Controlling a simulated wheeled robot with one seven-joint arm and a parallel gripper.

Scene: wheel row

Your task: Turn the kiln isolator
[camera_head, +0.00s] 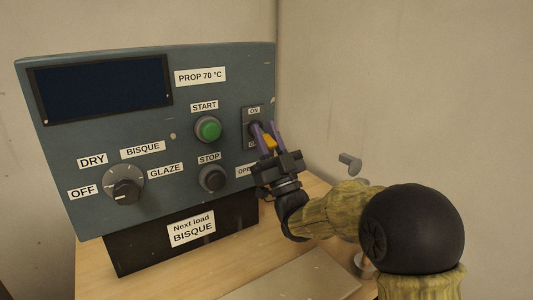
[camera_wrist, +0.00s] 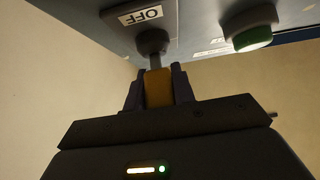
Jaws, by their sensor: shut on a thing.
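The kiln isolator is a dark plate (camera_head: 247,143) on the right of the blue-grey panel, with an ON label (camera_head: 254,111) at its top. Its lower label is mostly hidden by my gripper in the head view. The wrist view shows an OFF label (camera_wrist: 140,15) beside the lever's dark base (camera_wrist: 152,42). A short grey shaft leads from the base to an orange grip (camera_wrist: 158,90). My gripper (camera_head: 267,137) is shut on this grip, one purple finger on each side. The lever stands out from the plate and seems to slope down in the head view.
The panel also has a green START button (camera_head: 208,129), a dark STOP button (camera_head: 212,178), a selector knob (camera_head: 124,190) and a dark display (camera_head: 102,88). A metal peg (camera_head: 349,161) stands right of my gripper. The wall behind is bare.

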